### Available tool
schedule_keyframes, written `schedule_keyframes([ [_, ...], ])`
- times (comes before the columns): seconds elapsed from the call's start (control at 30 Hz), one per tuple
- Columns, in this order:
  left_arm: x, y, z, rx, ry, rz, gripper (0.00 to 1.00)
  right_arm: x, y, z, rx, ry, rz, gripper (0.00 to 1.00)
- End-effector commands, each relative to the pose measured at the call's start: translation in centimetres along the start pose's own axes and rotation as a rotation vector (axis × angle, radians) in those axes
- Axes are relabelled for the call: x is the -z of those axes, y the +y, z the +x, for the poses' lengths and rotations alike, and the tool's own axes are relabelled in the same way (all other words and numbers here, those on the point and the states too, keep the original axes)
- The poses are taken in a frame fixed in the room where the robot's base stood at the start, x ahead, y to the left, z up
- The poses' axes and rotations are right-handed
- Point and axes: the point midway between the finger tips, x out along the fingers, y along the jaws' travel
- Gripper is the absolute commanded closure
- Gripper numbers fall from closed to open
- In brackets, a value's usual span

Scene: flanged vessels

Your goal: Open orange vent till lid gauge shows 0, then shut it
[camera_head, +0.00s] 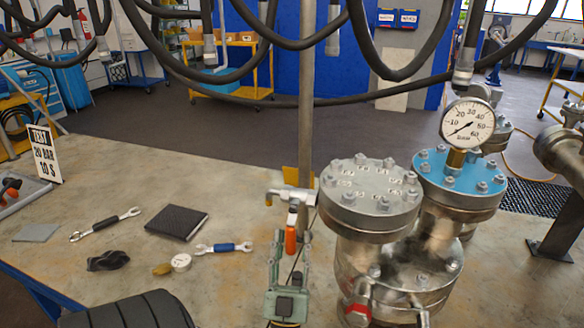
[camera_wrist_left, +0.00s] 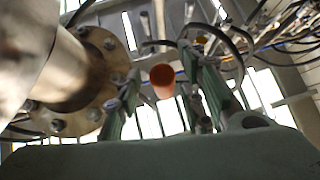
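The orange vent handle (camera_head: 291,240) hangs below a small metal valve (camera_head: 292,195) beside the pole. My left gripper (camera_head: 291,252) has its green fingers apart, one on each side of the handle. In the left wrist view the orange handle (camera_wrist_left: 162,80) shows end-on between the open fingers (camera_wrist_left: 165,95), with gaps on both sides. The round pressure gauge (camera_head: 468,123) stands above the blue lid (camera_head: 460,178). Its needle points to the lower left, below the 10 mark; the exact reading is too small to tell. My right gripper is not in view.
A grey-lidded flanged vessel (camera_head: 370,192) stands just right of my left gripper. A red-handled fitting (camera_head: 357,314) is low in front. Wrenches, a black notebook (camera_head: 177,222) and a sign (camera_head: 46,155) are on the bench at left. Dark hoses hang overhead.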

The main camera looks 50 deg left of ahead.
Motion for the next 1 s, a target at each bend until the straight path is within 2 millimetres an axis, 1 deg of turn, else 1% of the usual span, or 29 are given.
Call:
schedule_keyframes([
  [0.27, 0.0, -0.1, -0.1, 0.002, 0.001, 0.0, 0.63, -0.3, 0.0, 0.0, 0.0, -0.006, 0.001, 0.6],
  [0.37, 0.0, -0.1, -1.2, 0.002, -0.001, 0.0, 0.63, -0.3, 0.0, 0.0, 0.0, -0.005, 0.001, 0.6],
  [0.6, -0.1, 0.0, -5.2, 0.001, -0.003, 0.0, 0.63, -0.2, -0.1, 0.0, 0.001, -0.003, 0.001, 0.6],
  [0.7, -0.1, 0.0, -6.5, 0.0, -0.001, 0.0, 0.63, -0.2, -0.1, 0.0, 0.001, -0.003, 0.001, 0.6],
  [0.8, 0.0, 0.0, -7.2, 0.0, -0.001, -0.001, 0.63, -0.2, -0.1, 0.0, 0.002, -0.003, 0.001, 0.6],
  [1.0, 0.0, 0.0, -7.5, 0.001, 0.002, -0.001, 0.63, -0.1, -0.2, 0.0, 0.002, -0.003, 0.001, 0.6],
])
